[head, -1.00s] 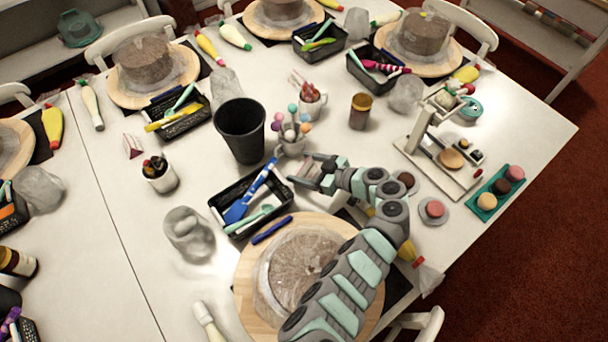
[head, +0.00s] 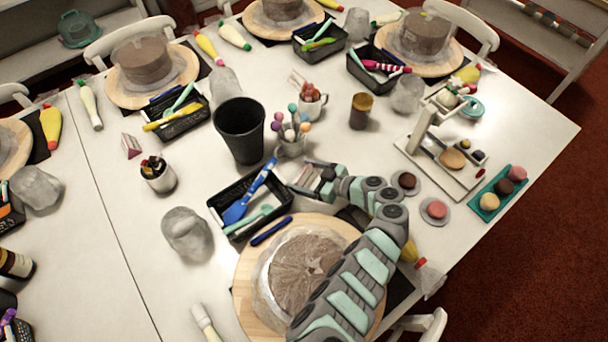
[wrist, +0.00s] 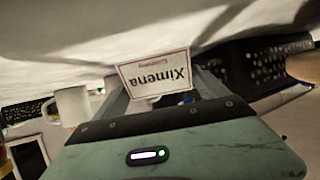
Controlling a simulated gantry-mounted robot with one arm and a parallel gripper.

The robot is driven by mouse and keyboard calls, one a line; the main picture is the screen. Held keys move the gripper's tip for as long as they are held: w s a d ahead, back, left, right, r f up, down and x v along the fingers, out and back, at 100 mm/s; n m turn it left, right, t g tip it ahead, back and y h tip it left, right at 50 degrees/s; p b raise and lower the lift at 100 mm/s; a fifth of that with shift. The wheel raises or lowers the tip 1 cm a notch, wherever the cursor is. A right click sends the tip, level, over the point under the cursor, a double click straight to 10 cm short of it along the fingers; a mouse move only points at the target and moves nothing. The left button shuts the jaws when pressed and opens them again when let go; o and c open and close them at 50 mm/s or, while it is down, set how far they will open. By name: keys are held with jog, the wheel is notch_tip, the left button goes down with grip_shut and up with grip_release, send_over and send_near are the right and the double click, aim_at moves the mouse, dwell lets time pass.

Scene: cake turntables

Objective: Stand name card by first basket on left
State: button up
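A white name card reading "Ximena" (wrist: 155,75) shows upside down in the wrist view, between the two fingers of my gripper (wrist: 165,95), which looks shut on it. In the head view my gripper (head: 305,177) is low over the table, just right of a black basket (head: 228,226) holding blue and teal tools. The card is hard to make out there. The wrist view shows a black perforated basket (wrist: 265,62) to the right of the card. Another black basket (head: 180,130) with tools stands further back left, beside a small folded card (head: 131,146).
A black bucket (head: 240,130), a cup of coloured sticks (head: 291,143) and a mug (head: 311,104) stand behind my gripper. A turntable (head: 250,300) with a wrapped cake lies in front, partly under my arm.

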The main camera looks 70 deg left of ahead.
jog(key=shift+o, duration=1.3)
jog(key=shift+r+p, duration=0.25)
jog(key=shift+p, duration=0.1)
jog(key=v, duration=1)
jog(key=shift+w+d+f+b, duration=0.1)
jog(key=shift+w+d+b, duration=0.2)
jog(key=shift+d, duration=0.1)
jog(key=shift+w+d+r, duration=0.25)
jog(key=shift+d, duration=0.2)
jog(key=shift+r, duration=0.1)
